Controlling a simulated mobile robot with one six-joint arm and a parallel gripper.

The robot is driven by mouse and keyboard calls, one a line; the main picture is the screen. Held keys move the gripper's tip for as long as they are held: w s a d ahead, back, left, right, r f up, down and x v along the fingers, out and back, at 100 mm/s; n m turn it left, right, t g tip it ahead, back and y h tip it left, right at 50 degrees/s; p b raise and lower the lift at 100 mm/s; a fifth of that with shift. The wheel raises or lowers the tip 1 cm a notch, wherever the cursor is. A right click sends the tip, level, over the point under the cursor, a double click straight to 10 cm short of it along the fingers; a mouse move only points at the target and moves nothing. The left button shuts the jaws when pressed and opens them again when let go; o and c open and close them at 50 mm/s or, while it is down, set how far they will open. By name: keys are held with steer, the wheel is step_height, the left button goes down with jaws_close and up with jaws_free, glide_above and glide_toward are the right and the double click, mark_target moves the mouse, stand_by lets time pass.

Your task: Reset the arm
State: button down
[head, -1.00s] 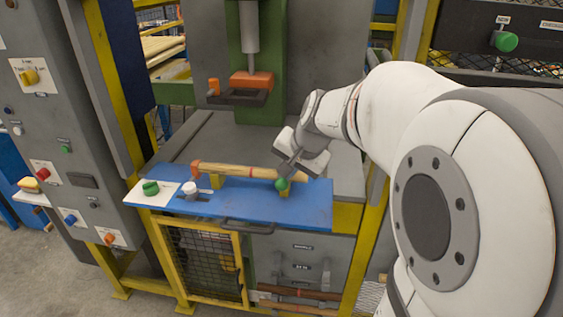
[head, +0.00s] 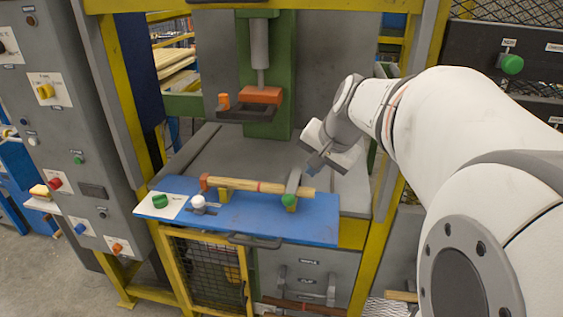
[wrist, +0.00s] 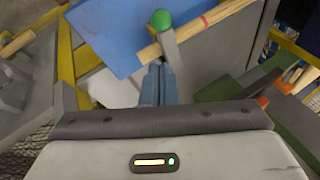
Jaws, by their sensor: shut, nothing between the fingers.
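My gripper (head: 316,162) is above the right end of the blue bench plate (head: 318,222), with its fingers shut and empty. It is up and right of a grey clamp lever (head: 293,182) with a green knob (head: 288,201). In the wrist view the closed fingers (wrist: 157,70) point at the lever (wrist: 170,45), with the green knob (wrist: 161,19) beyond. I cannot tell whether they touch it. A wooden rod (head: 240,184) with red bands lies across the supports on the plate, the lever crossing its right part.
A press with an orange block (head: 261,95) stands behind the plate. A grey control cabinet (head: 88,130) stands at left. A green button (head: 159,201) and a white knob (head: 199,203) sit on the plate's left. A dark panel with a green knob (head: 512,64) is at upper right.

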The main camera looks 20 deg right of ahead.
steer(key=a+v, duration=0.1)
steer(key=v, duration=0.4)
steer(key=s+a+f+n+g+p, duration=0.1)
steer(key=s+a+f+n, duration=0.2)
steer(key=s+f, duration=0.3)
steer(key=s+a+f+n+g+h+p, duration=0.1)
steer(key=s+a+f+n+g, duration=0.1)
steer(key=s+a+f+n, duration=0.2)
steer(key=s+f+n, duration=0.1)
steer(key=s+f, duration=0.1)
steer(key=s, duration=0.1)
steer(key=shift+s+f+n+h, duration=0.2)
steer(key=shift+s+n+h, duration=0.1)
steer(key=shift+s, duration=0.05)
